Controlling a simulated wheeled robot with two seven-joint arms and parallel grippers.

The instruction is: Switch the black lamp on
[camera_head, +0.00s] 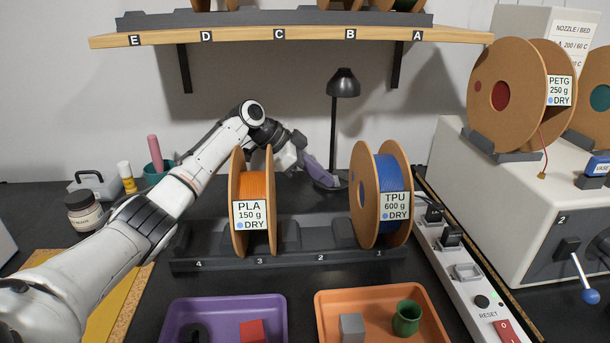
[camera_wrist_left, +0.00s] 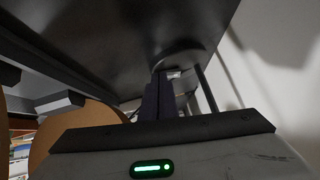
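The black lamp (camera_head: 343,84) stands behind the spool rack against the back wall. Its shade is dark and I see no glow from it. Its thin pole rises from a round base, partly hidden by my gripper and the blue spool. My left gripper (camera_head: 328,182) reaches behind the rack, with its fingertips at the lamp base. In the left wrist view the fingers (camera_wrist_left: 168,82) look closed together with nothing between them. The lamp base (camera_wrist_left: 188,52) and pole (camera_wrist_left: 206,90) are close to them. A small pale spot shows at the fingertips; I cannot tell whether they touch it. My right gripper is out of view.
The orange PLA spool (camera_head: 252,190) and blue TPU spool (camera_head: 365,190) stand on the dark rack (camera_head: 300,240), with my left arm passing behind the PLA spool. A wooden shelf (camera_head: 290,36) hangs above. A power strip (camera_head: 455,270) lies at right; purple and orange trays are in front.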

